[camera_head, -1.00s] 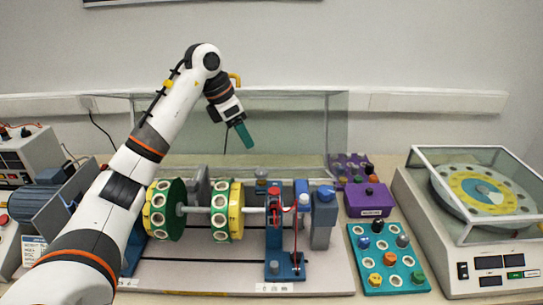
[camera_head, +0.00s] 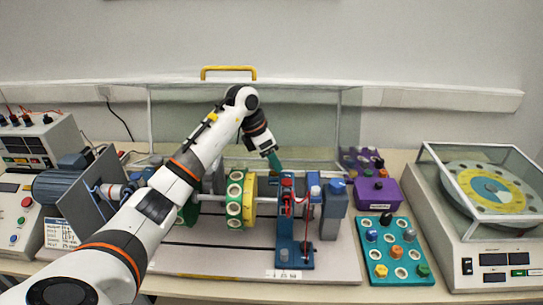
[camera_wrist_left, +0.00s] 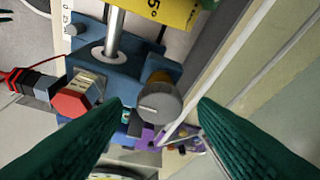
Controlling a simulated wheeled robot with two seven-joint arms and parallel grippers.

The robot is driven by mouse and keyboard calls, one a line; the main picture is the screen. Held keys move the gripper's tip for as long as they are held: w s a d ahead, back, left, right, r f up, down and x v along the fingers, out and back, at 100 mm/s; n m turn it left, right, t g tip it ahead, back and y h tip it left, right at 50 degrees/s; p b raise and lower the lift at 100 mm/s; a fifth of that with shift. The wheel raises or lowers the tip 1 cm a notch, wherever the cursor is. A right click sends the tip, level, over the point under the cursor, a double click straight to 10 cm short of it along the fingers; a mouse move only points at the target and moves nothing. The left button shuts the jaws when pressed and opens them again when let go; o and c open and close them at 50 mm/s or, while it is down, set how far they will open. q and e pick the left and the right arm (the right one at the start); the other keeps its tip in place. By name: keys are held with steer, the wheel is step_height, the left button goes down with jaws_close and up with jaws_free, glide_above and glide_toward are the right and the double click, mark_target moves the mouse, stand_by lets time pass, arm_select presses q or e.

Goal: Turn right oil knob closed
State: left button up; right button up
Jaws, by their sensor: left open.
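The right bearing stand (camera_head: 291,225) is blue and stands right of the rotor shaft. In the left wrist view the blue bearing block (camera_wrist_left: 125,80) carries a round grey knob (camera_wrist_left: 158,103) with a slot mark and a brass-coloured stem, which I take for the right oil knob. In the head view I cannot make the knob out near the gripper. My left gripper (camera_head: 274,162) is above and behind the stand, pointing down. Its green fingers are open, one on each side of the knob in the left wrist view, with no contact visible. My right gripper is not in view.
A red hexagonal cap (camera_wrist_left: 78,97) sits close left of the knob. The yellow-green rotor disc (camera_head: 243,202) is beside the stand. A clear guard with a yellow handle (camera_head: 228,68) stands behind. A teal button panel (camera_head: 396,271) and purple box (camera_head: 377,193) lie to the right.

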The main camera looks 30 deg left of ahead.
arm_select(q)
steer(key=shift+c, duration=0.9)
steer(key=c, duration=0.8)
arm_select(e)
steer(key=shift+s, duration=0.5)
